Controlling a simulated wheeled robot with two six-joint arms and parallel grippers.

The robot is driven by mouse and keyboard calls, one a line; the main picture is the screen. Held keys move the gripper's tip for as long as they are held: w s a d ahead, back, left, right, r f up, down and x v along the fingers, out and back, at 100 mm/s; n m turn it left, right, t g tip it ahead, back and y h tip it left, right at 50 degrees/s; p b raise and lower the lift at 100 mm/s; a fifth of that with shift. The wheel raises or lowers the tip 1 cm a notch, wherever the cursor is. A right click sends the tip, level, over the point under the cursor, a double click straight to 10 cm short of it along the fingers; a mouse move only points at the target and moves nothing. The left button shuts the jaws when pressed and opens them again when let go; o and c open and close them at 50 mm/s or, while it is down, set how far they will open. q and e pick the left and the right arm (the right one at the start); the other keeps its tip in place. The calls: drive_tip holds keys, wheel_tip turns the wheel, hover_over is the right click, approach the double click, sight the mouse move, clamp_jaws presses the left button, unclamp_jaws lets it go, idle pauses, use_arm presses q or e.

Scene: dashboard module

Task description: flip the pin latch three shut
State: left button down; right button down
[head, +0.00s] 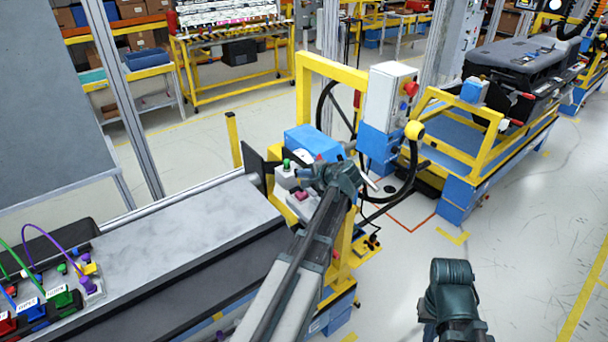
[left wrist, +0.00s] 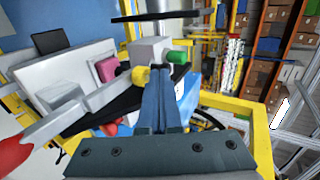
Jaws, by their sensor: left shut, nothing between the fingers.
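At the end of the dashboard bench, a small light-grey fixture (head: 285,178) carries a green knob (head: 287,163) and a pink block (head: 301,196). The left wrist view shows this green knob (left wrist: 177,57) and pink block (left wrist: 107,68) up close, with a yellow knob (left wrist: 140,76) and a pale bar with a red end (left wrist: 12,152). I cannot tell which part is pin latch three. My left gripper (left wrist: 160,72) is shut and empty, its tips beside the yellow knob; contact is unclear. In the head view it (head: 304,173) partly hides the fixture.
The grey bench top (head: 180,235) runs to the left, with coloured connectors and cables (head: 60,290) at its far left. A blue box (head: 313,142) and yellow frame (head: 320,65) stand behind the fixture.

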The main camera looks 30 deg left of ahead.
use_arm(q)
drive_tip(key=shift+s+a+m+t, duration=0.25)
drive_tip(key=shift+m+t, duration=0.05)
drive_tip(key=a+m+t+h, duration=0.1)
drive_tip(key=s+a+m+t+h, duration=0.1)
drive_tip(key=a+m, duration=0.1)
drive_tip(key=a+m+t+h, duration=0.1)
drive_tip(key=a+t, duration=0.1)
drive_tip(key=shift+s+m, duration=0.35)
drive_tip(key=shift+m, duration=0.05)
idle(0.3)
drive_tip(key=shift+d, duration=0.1)
drive_tip(key=shift+w+d, duration=0.55)
